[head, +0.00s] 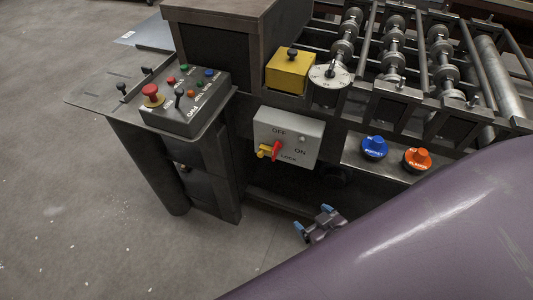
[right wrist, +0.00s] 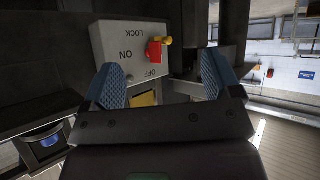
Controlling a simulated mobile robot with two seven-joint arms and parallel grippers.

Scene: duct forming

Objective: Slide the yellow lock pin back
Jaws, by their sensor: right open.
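The yellow lock pin (head: 264,151) sits at the lower left of a grey switch box with OFF, ON and LOCK labels (head: 290,128). It lies beside the red switch handle (head: 277,149). My right gripper (head: 313,219) is open and empty, below and in front of the box, apart from it. In the right wrist view the box (right wrist: 112,42) appears upside down, ahead of the open fingers (right wrist: 162,80). The pin (right wrist: 167,41) and the red handle (right wrist: 154,52) show beyond the fingertips. My left gripper is not in view.
A control panel (head: 185,105) with a red emergency button stands left of the box. A yellow block with a black knob (head: 290,70) is above it. Blue (head: 374,147) and orange (head: 417,159) knobs are to the right. Open floor (head: 80,220) lies to the left.

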